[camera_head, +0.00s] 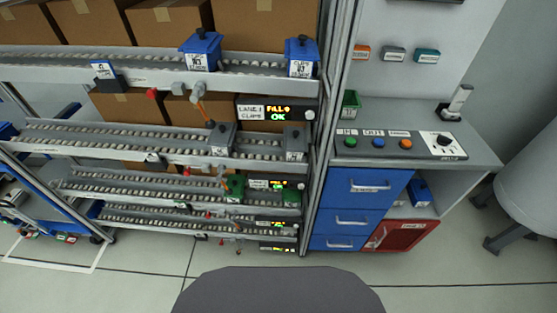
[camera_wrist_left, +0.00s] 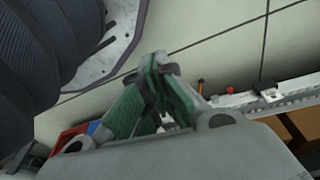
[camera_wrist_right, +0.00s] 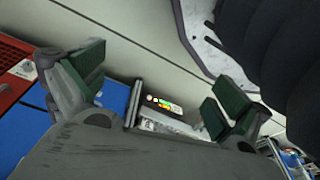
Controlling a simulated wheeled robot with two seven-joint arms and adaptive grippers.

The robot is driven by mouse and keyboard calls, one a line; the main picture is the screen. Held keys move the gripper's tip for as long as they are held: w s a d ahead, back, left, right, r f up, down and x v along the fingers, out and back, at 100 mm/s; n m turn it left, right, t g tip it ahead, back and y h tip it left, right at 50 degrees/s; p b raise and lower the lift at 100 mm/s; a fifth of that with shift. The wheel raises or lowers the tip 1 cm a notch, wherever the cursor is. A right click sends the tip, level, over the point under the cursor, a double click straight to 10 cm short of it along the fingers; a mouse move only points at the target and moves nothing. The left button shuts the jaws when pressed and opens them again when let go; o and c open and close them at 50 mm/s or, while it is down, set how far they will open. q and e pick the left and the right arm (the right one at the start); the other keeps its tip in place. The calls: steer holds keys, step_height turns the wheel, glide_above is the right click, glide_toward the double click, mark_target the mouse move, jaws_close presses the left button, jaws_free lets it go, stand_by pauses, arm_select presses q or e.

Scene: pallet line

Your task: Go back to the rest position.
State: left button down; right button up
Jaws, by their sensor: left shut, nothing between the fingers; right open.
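My left gripper (camera_wrist_left: 160,65) shows in the left wrist view with its green-padded fingers together and nothing between them. My right gripper (camera_wrist_right: 152,88) shows in the right wrist view with its green-padded fingers wide apart and nothing between them. Neither gripper shows in the head view.
A pale rounded body (camera_head: 530,150) stands far right. Front floor is clear.

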arm_select(q)
steer(key=s+a+r+p, duration=0.1)
steer(key=s+a+p, duration=0.1)
steer(key=s+p, duration=0.5)
steer(key=s+a+r+g+p, duration=0.1)
steer(key=s+a+r+p, duration=0.1)
steer(key=s+p, duration=0.6)
steer(key=shift+s+a+y, duration=0.4)
steer(key=shift+s+a, duration=0.4)
steer(key=shift+a, duration=0.05)
arm_select(e)
steer(key=s+d+r, duration=0.1)
steer(key=s+d, duration=0.1)
steer(key=s, duration=0.6)
steer(key=s+d+r+g, duration=0.1)
steer(key=s+d+r, duration=0.1)
steer(key=s, duration=0.6)
steer(key=shift+s+d+h, duration=0.3)
steer(key=shift+d+h, duration=0.1)
steer(key=shift+d, duration=0.45)
steer(key=shift+f, duration=0.1)
arm_select(q)
step_height(320, 180, down, 5)
steer(key=b, duration=0.4)
steer(key=shift+r+b, duration=0.2)
steer(key=shift+b, duration=0.15)
arm_select(e)
step_height(320, 180, down, 4)
steer(key=shift+f, duration=0.25)
